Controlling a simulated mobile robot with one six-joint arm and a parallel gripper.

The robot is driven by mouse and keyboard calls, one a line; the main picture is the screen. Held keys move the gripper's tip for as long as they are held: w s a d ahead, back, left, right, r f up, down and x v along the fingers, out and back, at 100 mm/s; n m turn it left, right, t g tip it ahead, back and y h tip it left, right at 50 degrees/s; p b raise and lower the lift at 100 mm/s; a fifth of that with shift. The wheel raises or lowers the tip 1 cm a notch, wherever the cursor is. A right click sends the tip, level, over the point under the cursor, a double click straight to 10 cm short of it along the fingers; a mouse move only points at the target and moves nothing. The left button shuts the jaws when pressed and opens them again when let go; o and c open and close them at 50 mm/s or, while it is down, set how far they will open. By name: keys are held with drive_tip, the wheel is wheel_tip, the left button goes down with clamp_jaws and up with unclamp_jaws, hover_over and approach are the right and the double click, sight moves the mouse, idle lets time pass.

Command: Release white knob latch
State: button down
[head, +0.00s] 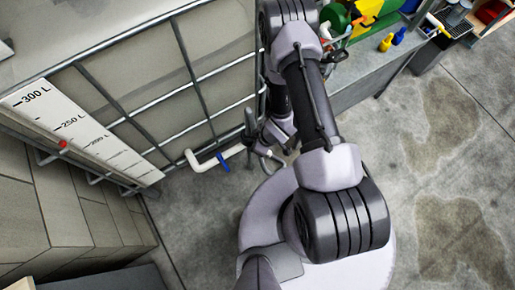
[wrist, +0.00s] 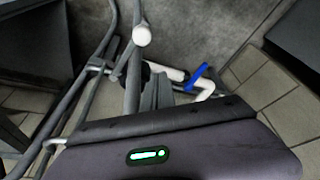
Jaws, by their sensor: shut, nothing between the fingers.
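The white knob (wrist: 142,35) shows near the top middle of the wrist view, at the end of a grey metal bar. My gripper (wrist: 157,92) shows below it, with its dark fingers together and nothing held. The fingertips appear apart from the knob in the picture, but the depth between them is hard to tell. In the head view I cannot make out the knob; my arm covers part of that area. There my gripper (head: 252,128) is low beside the tank cage, partly hidden by my own wrist.
A caged tank (head: 140,85) with a litre scale stands at left. A white pipe (head: 203,160) with a blue handle (head: 222,162) sticks out near my gripper; the pipe (wrist: 204,89) also shows in the wrist view. A workbench (head: 370,70) stands upper right. The concrete floor at right is clear.

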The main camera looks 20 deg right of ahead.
drive_tip(key=p+v, duration=0.2)
drive_tip(key=v, duration=0.6)
drive_tip(key=shift+d+r+p, duration=0.2)
drive_tip(key=shift+d+p, duration=0.1)
drive_tip(key=shift+d, duration=0.15)
drive_tip(key=w+d+r+m+t+h, duration=0.1)
drive_tip(key=w+d+r, duration=0.1)
drive_tip(key=w+r, duration=0.3)
drive_tip(key=w+d+r+m+h, duration=0.1)
drive_tip(key=w+d+r+m, duration=0.1)
drive_tip(key=r, duration=0.5)
wheel_tip(320, 180, up, 16)
drive_tip(key=d+m+t+h, duration=0.1)
drive_tip(key=d+m, duration=0.1)
drive_tip(key=m, duration=0.2)
drive_tip(key=s+a+r+m+y, duration=0.1)
drive_tip(key=s+a+r+m, duration=0.2)
drive_tip(key=s+r, duration=0.5)
drive_tip(key=s+a+r+m+t+y, duration=0.1)
drive_tip(key=s+a+r+m, duration=0.3)
drive_tip(key=s+r, duration=0.4)
wheel_tip(320, 180, up, 4)
drive_tip(key=shift+a+r, duration=0.1)
drive_tip(key=shift+a, duration=0.7)
